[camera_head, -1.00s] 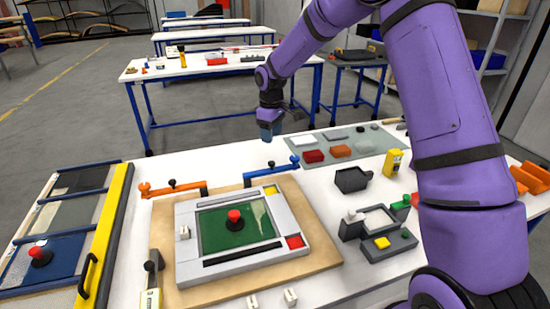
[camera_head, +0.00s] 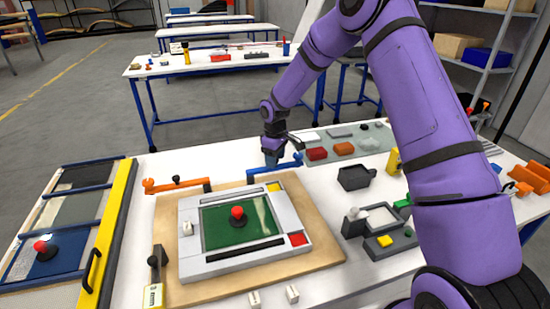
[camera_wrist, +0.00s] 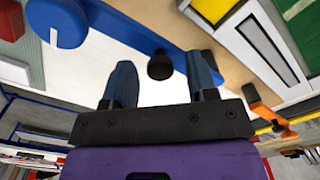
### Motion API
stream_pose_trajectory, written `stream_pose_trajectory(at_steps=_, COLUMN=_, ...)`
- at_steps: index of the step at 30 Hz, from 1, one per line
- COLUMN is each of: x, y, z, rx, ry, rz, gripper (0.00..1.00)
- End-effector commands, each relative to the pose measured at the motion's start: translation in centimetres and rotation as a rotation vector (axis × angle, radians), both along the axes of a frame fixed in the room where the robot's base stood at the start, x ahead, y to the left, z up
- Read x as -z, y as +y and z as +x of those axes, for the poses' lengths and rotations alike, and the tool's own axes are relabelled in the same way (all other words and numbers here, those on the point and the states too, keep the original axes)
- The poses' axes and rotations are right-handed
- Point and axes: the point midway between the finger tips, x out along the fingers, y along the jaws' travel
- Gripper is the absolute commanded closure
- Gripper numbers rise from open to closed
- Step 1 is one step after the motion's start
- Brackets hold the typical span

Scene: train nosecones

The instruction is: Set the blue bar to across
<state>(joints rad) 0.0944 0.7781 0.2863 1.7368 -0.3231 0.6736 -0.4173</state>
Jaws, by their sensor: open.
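The blue bar (camera_head: 287,165) lies at the back edge of the wooden board, running from left to right with its right end slightly farther back. My gripper (camera_head: 271,160) is open and points down at the bar's knob. In the wrist view my gripper (camera_wrist: 163,75) has one finger on each side of the knob, with a gap visible. Contact with the knob cannot be told. The gripper hides the knob in the head view.
An orange bar (camera_head: 180,185) with a black knob lies to the left. A grey frame (camera_head: 190,265) around a green panel with a red knob (camera_head: 238,212) sits on the wooden board (camera_head: 325,250). A dark tray (camera_head: 353,178) and grey mat (camera_head: 378,145) stand to the right.

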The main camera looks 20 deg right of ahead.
Motion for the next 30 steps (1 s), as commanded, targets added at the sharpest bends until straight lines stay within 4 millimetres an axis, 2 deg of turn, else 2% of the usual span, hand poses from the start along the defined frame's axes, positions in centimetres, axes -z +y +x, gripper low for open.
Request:
stream_pose_trajectory(at_steps=5, x=0.0, y=0.0, z=0.0, rx=0.000, ry=0.000, rz=0.000, gripper=0.48)
stream_pose_trajectory(at_steps=8, x=0.0, y=0.0, z=0.0, rx=0.000, ry=0.000, rz=0.000, gripper=0.66)
stream_pose_trajectory(at_steps=12, x=0.0, y=0.0, z=0.0, rx=0.000, ry=0.000, rz=0.000, gripper=0.98)
stream_pose_trajectory(at_steps=13, x=0.0, y=0.0, z=0.0, rx=0.000, ry=0.000, rz=0.000, gripper=1.00)
stream_pose_trajectory(at_steps=23, x=-0.1, y=0.1, z=-0.3, rx=0.031, ry=-0.001, rz=-0.001, gripper=1.00)
stream_pose_trajectory(at_steps=30, x=-0.1, y=0.2, z=-1.5, rx=0.160, ry=0.000, rz=-0.002, gripper=1.00)
